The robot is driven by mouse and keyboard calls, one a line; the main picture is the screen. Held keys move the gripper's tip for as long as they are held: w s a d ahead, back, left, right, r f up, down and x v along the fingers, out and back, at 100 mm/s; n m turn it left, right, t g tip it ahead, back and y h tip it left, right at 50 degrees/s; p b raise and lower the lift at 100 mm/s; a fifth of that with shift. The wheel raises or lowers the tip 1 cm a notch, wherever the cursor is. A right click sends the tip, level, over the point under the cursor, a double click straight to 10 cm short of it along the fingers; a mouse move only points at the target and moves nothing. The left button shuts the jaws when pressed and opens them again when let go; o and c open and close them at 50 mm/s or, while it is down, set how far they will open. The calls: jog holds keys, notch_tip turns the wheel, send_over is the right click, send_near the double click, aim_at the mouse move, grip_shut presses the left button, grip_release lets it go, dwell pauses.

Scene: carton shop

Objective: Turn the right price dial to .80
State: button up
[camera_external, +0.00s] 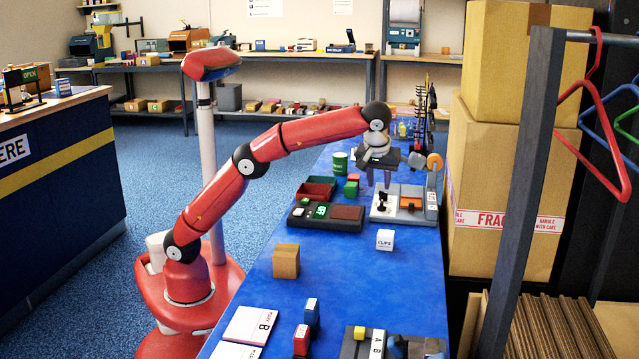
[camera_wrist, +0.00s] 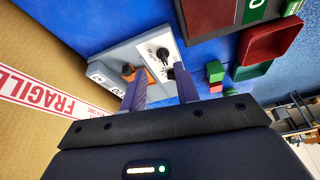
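A grey pricing device (camera_external: 384,213) sits on the blue table, with a black knob (camera_external: 383,200) at its left and an orange part (camera_external: 411,203) to the right. In the wrist view its white panel (camera_wrist: 148,46) carries a dark knob (camera_wrist: 162,53), and the orange part (camera_wrist: 143,74) lies beside it. Printed figures (camera_wrist: 116,92) are partly hidden by a finger. I cannot tell which part is the right price dial, nor its setting. My gripper (camera_external: 379,184) points down above the device; its fingers (camera_wrist: 160,74) are apart, with nothing visibly held.
A dark tray unit (camera_external: 330,220) with red and green bins adjoins the device on the left. A white cube (camera_external: 385,240) and a cardboard cube (camera_external: 286,261) stand nearer. Tall cartons (camera_external: 505,190) stand beyond the table's right edge.

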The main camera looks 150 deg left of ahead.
aim_at(382, 202)
jog(key=shift+n, duration=0.9)
jog(key=s+a+f, duration=0.1)
jog(key=f, duration=0.1)
jog(key=s+a+f+b, duration=0.1)
jog(key=a+f, duration=0.1)
jog(key=f, duration=0.1)
jog(key=s+a+f+b, duration=0.1)
jog(key=a+f, duration=0.1)
jog(key=f, duration=0.1)
jog(key=shift+s+f, duration=0.1)
jog(key=shift+s, duration=0.3)
grip_shut()
